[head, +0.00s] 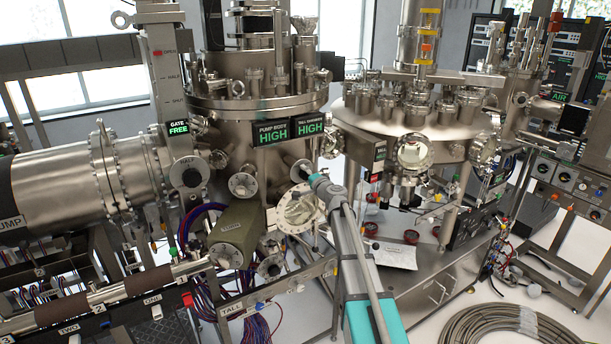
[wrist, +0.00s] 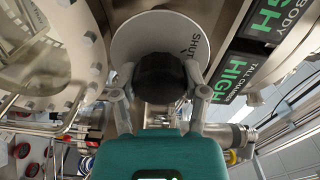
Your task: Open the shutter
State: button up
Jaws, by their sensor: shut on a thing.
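The shutter control is a round black knob (wrist: 161,79) in front of a pale disc (wrist: 135,38) in the wrist view. The letters "SHUT" show on the disc, right of the knob. My gripper (wrist: 160,90) is shut on the knob, with one finger on each side. In the head view my gripper (head: 307,175) reaches the disc (head: 298,169) on the side of the tall chamber, below the status signs. The knob is mostly hidden there by my gripper. The shutter itself is not visible.
A round flanged window (head: 300,211) lies just below my gripper. Green signs read "PUMP BODY HIGH" (head: 272,131) and "TALL CHAMBER HIGH" (head: 311,124). A second chamber (head: 375,123) stands to the right.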

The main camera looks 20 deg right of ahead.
jog(key=shift+m, duration=2.2)
jog(key=o, duration=1.2)
jog(key=shift+w, duration=0.1)
jog(key=shift+c, duration=0.2)
jog(key=v, duration=1.2)
